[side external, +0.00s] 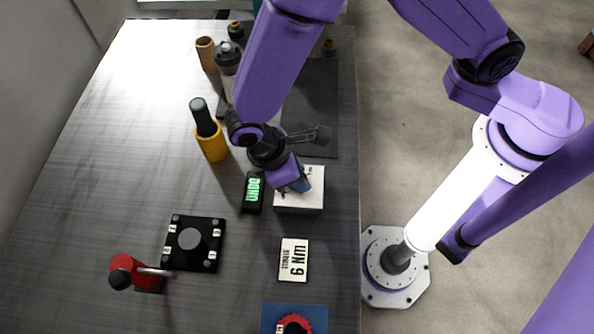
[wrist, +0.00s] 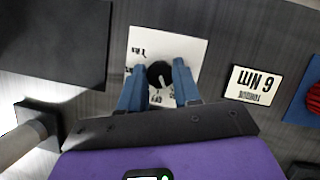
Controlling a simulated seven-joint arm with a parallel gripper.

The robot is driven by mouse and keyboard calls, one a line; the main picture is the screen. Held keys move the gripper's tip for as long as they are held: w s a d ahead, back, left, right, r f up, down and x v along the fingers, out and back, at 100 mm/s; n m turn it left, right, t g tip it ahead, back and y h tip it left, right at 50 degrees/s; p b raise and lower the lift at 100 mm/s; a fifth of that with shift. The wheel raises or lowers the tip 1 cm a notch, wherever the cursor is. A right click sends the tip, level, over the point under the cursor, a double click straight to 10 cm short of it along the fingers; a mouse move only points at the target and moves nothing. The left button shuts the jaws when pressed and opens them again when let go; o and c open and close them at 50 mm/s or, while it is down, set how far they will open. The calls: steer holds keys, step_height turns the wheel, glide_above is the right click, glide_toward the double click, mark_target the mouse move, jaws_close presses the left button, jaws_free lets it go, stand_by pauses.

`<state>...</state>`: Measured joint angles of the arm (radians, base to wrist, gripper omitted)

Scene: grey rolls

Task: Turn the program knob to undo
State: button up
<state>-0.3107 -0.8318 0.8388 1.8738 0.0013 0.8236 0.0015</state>
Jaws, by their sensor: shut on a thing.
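The program knob (wrist: 160,72) is a small round black knob with a pale mark, on a white panel (wrist: 145,42) with dark printed labels. In the side external view the panel is the top of a white box (side external: 300,203), and my gripper hides the knob. My gripper (wrist: 158,68) has blue fingers, one on each side of the knob, and is shut on it. It also shows over the box in the side external view (side external: 302,184). A small black display (side external: 253,191) left of the box reads UNDO in green. The knob's labels are too small to read surely.
A "6 Nm" card (side external: 293,260) lies in front of the box. A black plate with a grey round knob (side external: 191,240) and a red-handled tool (side external: 122,270) are front left. A yellow holder (side external: 212,147) stands behind. A dark mat (side external: 318,105) lies at the back.

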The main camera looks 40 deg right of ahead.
steer(key=shift+a+n+t, duration=0.1)
steer(key=shift+n+t, duration=0.2)
steer(key=shift+n, duration=0.4)
steer(key=o, duration=1.1)
steer(key=shift+c, duration=0.2)
steer(key=shift+r, duration=0.1)
steer(key=v, duration=1.7)
steer(key=shift+s+r, duration=0.1)
steer(key=shift+r, duration=0.05)
